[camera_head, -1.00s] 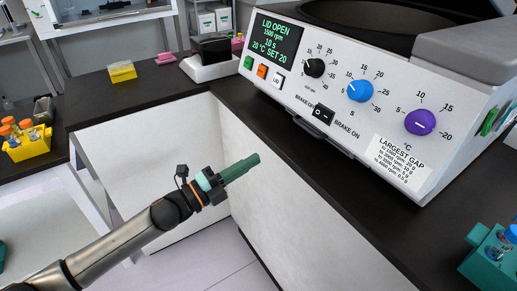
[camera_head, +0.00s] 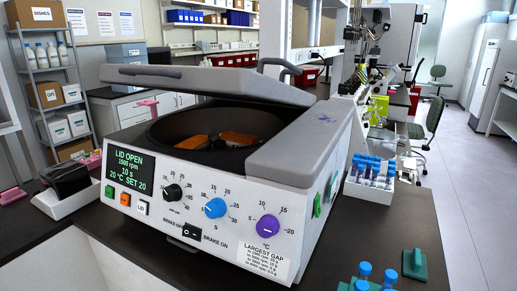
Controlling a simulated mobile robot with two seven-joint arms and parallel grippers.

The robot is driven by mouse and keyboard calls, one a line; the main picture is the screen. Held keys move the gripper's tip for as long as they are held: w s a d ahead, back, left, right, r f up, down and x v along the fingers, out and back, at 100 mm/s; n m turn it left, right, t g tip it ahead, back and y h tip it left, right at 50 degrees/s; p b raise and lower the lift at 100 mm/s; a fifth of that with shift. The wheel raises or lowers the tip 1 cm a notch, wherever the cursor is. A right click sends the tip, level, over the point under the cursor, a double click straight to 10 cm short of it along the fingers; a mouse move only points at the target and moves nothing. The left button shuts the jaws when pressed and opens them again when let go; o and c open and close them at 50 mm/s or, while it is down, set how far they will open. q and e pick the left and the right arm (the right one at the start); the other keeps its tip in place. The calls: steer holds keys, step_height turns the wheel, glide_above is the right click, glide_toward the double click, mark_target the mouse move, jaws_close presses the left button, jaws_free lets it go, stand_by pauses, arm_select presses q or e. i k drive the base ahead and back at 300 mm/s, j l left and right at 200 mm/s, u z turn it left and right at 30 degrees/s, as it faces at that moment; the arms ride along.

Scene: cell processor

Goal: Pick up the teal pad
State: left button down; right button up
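A teal pad (camera_head: 414,264) with an upright grip on top lies flat on the dark bench at the lower right, beyond the right front corner of the centrifuge (camera_head: 185,225). Nothing touches it from above. Neither of my grippers is in view now.
The centrifuge's lid (camera_head: 205,82) is raised and orange parts show inside. A rack of blue-capped tubes (camera_head: 361,285) is cut off by the bottom edge, left of the pad. A white rack of blue-capped tubes (camera_head: 370,178) stands behind. Bare bench (camera_head: 415,215) lies between.

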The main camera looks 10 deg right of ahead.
mark_target(415, 265)
steer(key=z, duration=1.55)
